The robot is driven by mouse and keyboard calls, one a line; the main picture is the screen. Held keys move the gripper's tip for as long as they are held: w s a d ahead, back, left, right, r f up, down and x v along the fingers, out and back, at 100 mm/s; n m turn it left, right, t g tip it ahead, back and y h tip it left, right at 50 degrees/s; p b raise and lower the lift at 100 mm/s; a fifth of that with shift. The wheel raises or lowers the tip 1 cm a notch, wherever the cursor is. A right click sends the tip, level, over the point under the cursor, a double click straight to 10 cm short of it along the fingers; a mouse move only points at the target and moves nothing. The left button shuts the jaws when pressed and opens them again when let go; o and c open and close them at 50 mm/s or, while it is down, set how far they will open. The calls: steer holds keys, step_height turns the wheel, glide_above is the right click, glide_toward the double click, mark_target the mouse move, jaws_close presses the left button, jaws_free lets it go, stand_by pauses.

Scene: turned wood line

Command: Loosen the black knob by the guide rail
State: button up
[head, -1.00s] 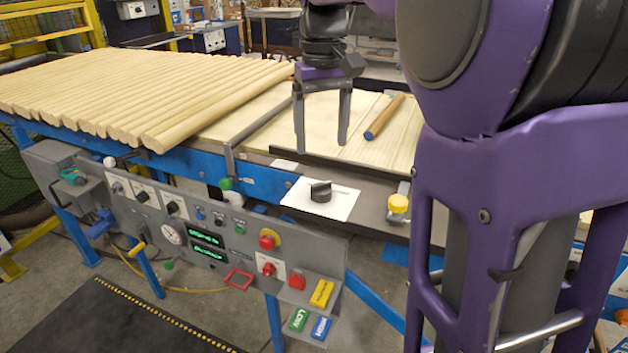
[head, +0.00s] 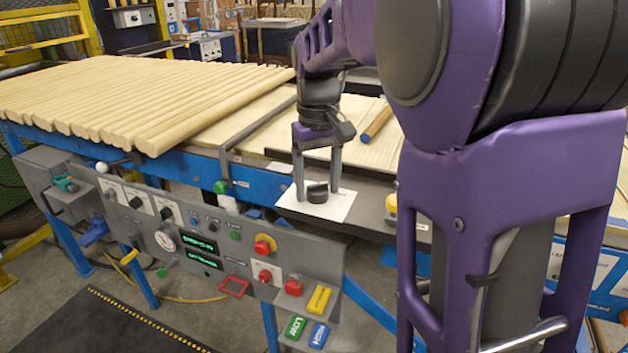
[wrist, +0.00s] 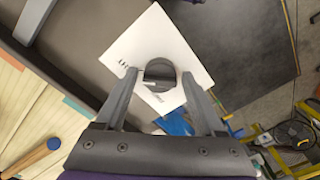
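The black knob (head: 317,193) sits on a white plate (head: 341,207) on the grey ledge beside the dark guide rail. It also shows in the wrist view (wrist: 160,74), round with a raised grip bar across it. My gripper (head: 318,198) points down over the knob, with one finger on each side of it in the head view. In the wrist view my gripper (wrist: 156,88) is open, its fingers spread wider than the knob, with gaps visible. I cannot tell whether the fingertips reach down to the plate.
Wooden rods (head: 130,95) lie in a row on the table at the left. A loose rod with a blue end (head: 377,125) lies behind my gripper. A yellow knob (head: 391,206) is right of the plate. A control panel (head: 150,225) with buttons hangs below the front edge.

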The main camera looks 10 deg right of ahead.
jaws_close()
steer(key=shift+r+n+p, duration=0.1)
steer(key=shift+n+p, duration=0.2)
steer(key=shift+n, duration=0.1)
steer(key=n+p, duration=0.1)
steer(key=n, duration=0.1)
steer(key=shift+r+n+p, duration=0.1)
steer(key=shift+n+p, duration=0.25)
steer(key=shift+n, duration=0.05)
steer(key=n+p, duration=0.2)
steer(key=n, duration=0.3)
steer(key=n+p, duration=0.2)
steer(key=n, duration=0.3)
steer(key=shift+n+p, duration=1.05)
steer(key=shift+n, duration=1.05)
